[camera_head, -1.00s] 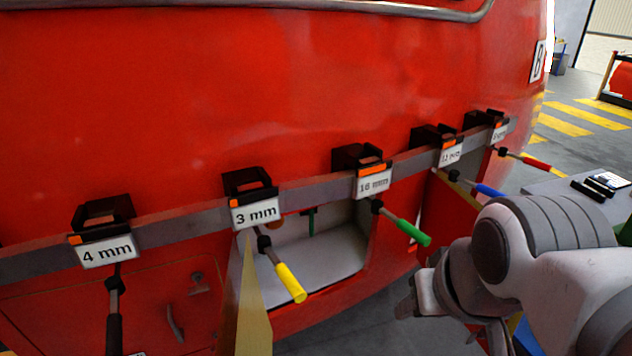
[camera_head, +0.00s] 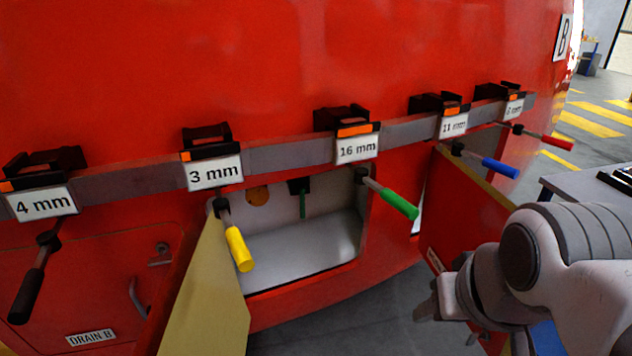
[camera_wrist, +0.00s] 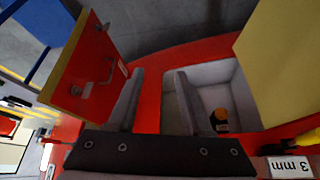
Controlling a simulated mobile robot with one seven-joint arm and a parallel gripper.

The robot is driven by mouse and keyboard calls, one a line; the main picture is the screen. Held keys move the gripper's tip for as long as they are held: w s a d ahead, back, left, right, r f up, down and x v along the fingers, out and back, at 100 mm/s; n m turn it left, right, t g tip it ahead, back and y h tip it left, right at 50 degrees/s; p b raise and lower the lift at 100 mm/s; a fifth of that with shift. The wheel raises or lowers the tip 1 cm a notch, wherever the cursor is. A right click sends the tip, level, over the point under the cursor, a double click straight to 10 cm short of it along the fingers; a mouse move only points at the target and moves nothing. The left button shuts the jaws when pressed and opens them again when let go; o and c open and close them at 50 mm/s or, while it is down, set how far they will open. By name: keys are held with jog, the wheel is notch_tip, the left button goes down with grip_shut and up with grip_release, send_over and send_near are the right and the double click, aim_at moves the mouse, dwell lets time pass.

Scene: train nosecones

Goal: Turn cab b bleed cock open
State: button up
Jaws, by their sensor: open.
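An open recess (camera_head: 330,245) in the red nosecone shows in the head view below the 3 mm and 16 mm tags. Inside it hang a small green handle (camera_head: 302,204) and an orange disc (camera_head: 258,195). In the wrist view the recess holds an orange-yellow round part (camera_wrist: 220,116) with a dark tag. I cannot read which part is the cab B bleed cock. My gripper (camera_head: 428,298) is at the right of the recess, outside it. In the wrist view its grey fingers (camera_wrist: 157,78) are apart and empty, and one finger overlaps the recess in the picture.
A pale open door (camera_head: 212,290) stands left of the recess, and a red open door (camera_head: 470,205) stands at the right, near my arm. Clamps with yellow (camera_head: 239,249), green (camera_head: 398,204) and blue (camera_head: 499,168) handles hang from the rail. A "DRAIN B" panel (camera_head: 90,338) is lower left.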

notch_tip(320, 180, down, 15)
jog(key=b, duration=1.3)
jog(key=w+a+r+n+t+p, duration=0.1)
jog(key=w+a+r+t+p, duration=0.1)
jog(key=w, duration=1)
jog(key=n+t+y, duration=0.2)
jog(key=t+y, duration=0.1)
jog(key=t, duration=0.3)
send_near(303, 212)
jog(key=s+d+r, duration=0.4)
jog(key=s+d, duration=0.4)
jog(key=s, duration=0.1)
jog(key=w+a+f+t+y, duration=0.2)
jog(key=w+a+f+t, duration=0.25)
jog(key=a+f, duration=0.2)
jog(key=shift+g, duration=0.35)
jog(key=b+x, duration=0.1)
jog(key=x, duration=0.4)
jog(key=b+x, duration=0.1)
jog(key=x, duration=0.4)
jog(key=f+b+x, duration=0.1)
jog(key=x, duration=0.4)
jog(key=shift+w+d+f+b, duration=0.1)
jog(key=shift+w+b, duration=0.15)
jog(key=shift+b, duration=0.15)
jog(key=shift+x, duration=1.15)
jog(key=shift+c, duration=0.2)
